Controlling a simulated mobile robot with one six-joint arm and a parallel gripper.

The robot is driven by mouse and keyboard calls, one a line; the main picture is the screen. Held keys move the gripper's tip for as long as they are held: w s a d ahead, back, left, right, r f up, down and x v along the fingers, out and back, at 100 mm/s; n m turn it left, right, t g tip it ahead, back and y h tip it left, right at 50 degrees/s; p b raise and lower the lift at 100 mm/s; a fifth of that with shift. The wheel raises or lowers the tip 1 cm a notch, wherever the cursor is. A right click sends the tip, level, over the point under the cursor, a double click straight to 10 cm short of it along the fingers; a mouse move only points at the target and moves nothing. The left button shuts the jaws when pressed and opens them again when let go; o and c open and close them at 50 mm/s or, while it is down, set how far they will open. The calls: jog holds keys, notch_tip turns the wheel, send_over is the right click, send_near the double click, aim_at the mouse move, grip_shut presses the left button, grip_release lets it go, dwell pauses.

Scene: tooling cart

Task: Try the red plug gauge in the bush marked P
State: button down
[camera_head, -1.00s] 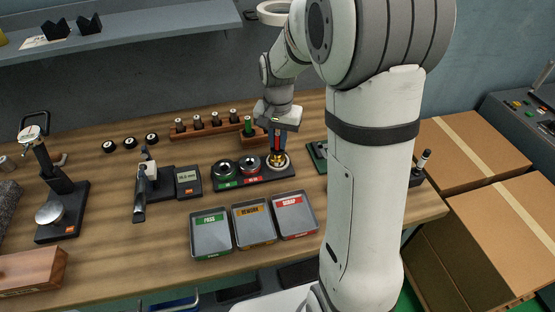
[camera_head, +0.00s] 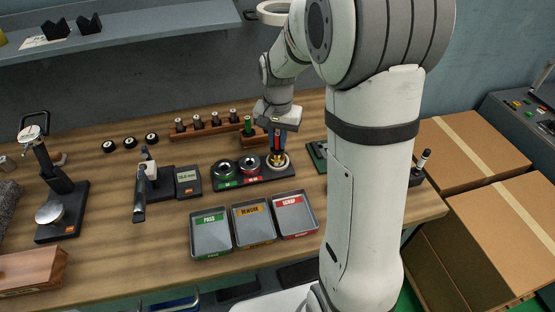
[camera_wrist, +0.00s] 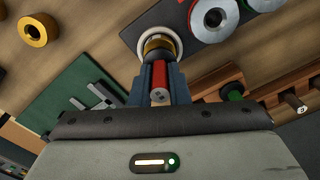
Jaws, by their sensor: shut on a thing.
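My gripper (camera_head: 277,146) is shut on the red plug gauge (camera_wrist: 160,80), which sits upright between the dark blue fingers. In the head view the gauge (camera_head: 278,134) shows as a narrow red strip. Directly below the fingers is a brass bush (camera_head: 279,160) in a pale ring at the right end of a black stand (camera_head: 263,179). The bush (camera_wrist: 157,44) also shows in the wrist view, just beyond the fingertips. The gauge's lower end is hidden by the fingers, so I cannot tell whether it is inside the bush. No letter P is readable.
Two ring gauges (camera_head: 225,168) (camera_head: 249,163) share the black stand. A wooden rack (camera_head: 205,129) and a green-topped gauge (camera_head: 248,124) stand behind. Green, orange and red labelled trays (camera_head: 211,247) lie in front. Another brass ring (camera_wrist: 37,30) lies on the wood.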

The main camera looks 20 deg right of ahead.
aim_at(278, 134)
jog(key=shift+r+p, duration=0.1)
jog(key=shift+p, duration=0.2)
dwell(0.4)
jog(key=shift+r, duration=0.35)
jog(key=shift+r, duration=0.1)
jog(key=shift+f, duration=0.55)
dwell(1.7)
jog(key=shift+s+f+b, duration=0.3)
dwell(1.1)
jog(key=shift+w+r+p, duration=0.15)
jog(key=shift+r+p, duration=0.15)
jog(key=shift+w+r+p, duration=0.1)
jog(key=shift+r+p, duration=0.2)
jog(key=shift+r, duration=0.35)
jog(key=shift+r, duration=0.35)
jog(key=shift+r+p, duration=0.55)
jog(key=shift+p, duration=0.1)
